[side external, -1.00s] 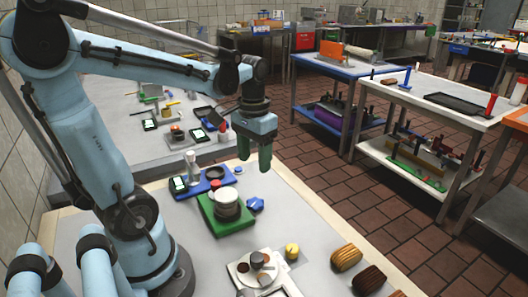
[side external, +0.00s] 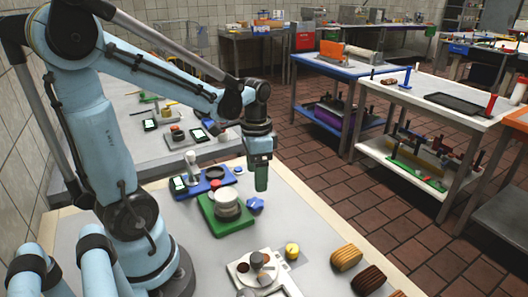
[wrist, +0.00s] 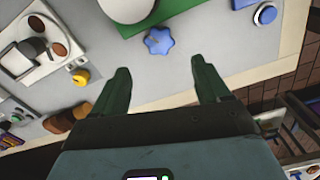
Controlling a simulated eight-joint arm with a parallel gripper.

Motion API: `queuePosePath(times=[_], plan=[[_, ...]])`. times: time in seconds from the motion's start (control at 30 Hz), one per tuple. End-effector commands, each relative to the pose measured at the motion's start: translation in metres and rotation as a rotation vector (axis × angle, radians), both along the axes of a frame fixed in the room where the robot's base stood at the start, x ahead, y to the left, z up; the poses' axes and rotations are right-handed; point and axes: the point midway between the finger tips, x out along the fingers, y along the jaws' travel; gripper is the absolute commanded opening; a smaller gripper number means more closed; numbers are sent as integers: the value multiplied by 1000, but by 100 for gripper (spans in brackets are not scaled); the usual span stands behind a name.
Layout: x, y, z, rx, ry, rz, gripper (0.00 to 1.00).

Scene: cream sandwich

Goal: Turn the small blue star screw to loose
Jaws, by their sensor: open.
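The small blue star screw (side external: 255,203) sits on the grey tabletop at the right edge of the green base. In the wrist view the blue star screw (wrist: 158,41) lies ahead of and between the fingers, apart from both. My gripper (side external: 261,186) points down above the table, just above and slightly right of the screw in the side view. In the wrist view my gripper (wrist: 158,75) has its two dark green fingers spread wide with nothing between them.
A green base (side external: 231,224) with a white round stack stands beside the screw. A blue tray (side external: 212,178) is behind it. A yellow knob (side external: 292,250), a white cup plate (side external: 244,276) and brown ridged rolls (side external: 346,257) are nearer the front. Bare table lies between.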

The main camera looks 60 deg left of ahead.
Motion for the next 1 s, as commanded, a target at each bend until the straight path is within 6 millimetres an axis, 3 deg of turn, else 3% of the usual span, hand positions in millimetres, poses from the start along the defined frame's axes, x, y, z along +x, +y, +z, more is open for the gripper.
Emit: queuePosePath(times=[0.53,1.0], plan=[[0,0,-64,0,0,1,75],[0,0,-77,0,0,1,75]])
